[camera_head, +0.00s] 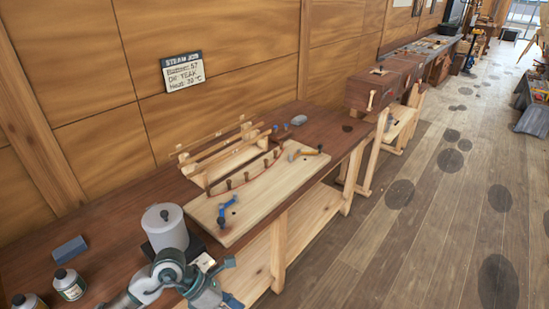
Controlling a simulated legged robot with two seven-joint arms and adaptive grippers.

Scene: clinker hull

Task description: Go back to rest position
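My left arm comes in at the bottom left of the head view. Its gripper (231,281) is low at the front edge of the workbench, its two fingertips apart with nothing seen between them. My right gripper is not in view. The workbench (110,262) runs along the wooden wall. A pale board (255,205) lies on it, with a curved wooden strip (245,175) set among several pegs and a blue clamp (226,208) on its near part. The gripper is apart from the board, nearer to me.
A grey lidded pot (164,226) stands close behind my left arm. Two bottles, one of them a dark-capped bottle (69,284), and a blue block (69,249) are on the left. A wooden rack (225,150) stands behind the board. The floor (420,240) to the right is open.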

